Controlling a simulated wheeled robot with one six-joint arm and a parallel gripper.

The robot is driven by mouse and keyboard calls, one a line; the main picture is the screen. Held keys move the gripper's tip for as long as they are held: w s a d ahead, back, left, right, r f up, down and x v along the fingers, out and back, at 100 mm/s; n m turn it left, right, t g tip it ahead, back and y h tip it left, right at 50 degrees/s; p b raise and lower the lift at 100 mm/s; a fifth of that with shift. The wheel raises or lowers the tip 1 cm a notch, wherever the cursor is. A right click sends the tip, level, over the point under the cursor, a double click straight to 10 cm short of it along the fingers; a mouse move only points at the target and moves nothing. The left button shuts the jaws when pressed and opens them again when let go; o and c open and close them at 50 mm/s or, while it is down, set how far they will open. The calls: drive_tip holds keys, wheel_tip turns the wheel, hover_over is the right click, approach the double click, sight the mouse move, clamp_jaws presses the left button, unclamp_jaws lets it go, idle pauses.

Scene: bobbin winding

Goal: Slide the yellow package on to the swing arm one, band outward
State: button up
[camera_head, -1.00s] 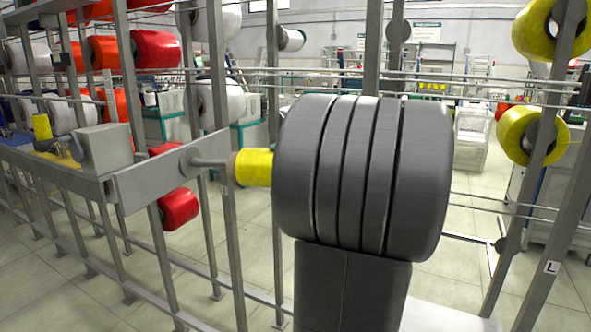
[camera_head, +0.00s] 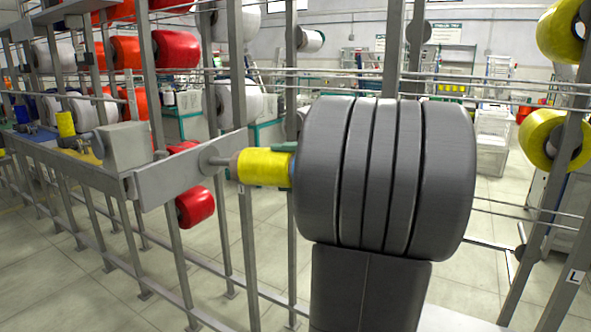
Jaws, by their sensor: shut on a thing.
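The yellow package (camera_head: 262,167) lies on its side at the centre-left, with a tan end facing left. A grey rod (camera_head: 219,161) sticks out of a flat metal bar (camera_head: 185,172) and meets that tan end. The package looks in line with the rod; how far the rod goes inside is hidden. My gripper (camera_head: 286,166) is shut on the package's right end.
A grey box (camera_head: 123,146) sits on the frame left of the bar. A small yellow bobbin (camera_head: 66,125) stands farther left. A red package (camera_head: 195,206) hangs below the bar. Yellow packages (camera_head: 553,139) hang on posts at the right. Uprights and thin rails surround my arm.

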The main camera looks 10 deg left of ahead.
drive_tip(key=shift+x, duration=1.3)
drive_tip(key=shift+x, duration=2.3)
drive_tip(key=shift+d+f+b, duration=0.1)
drive_tip(key=shift+f+b, duration=0.4)
drive_tip(key=shift+b, duration=0.1)
drive_tip(key=o, duration=1.1)
drive_tip(key=v, duration=1.3)
drive_tip(key=shift+s+d+r+p, duration=0.1)
drive_tip(key=shift+d+p, duration=0.3)
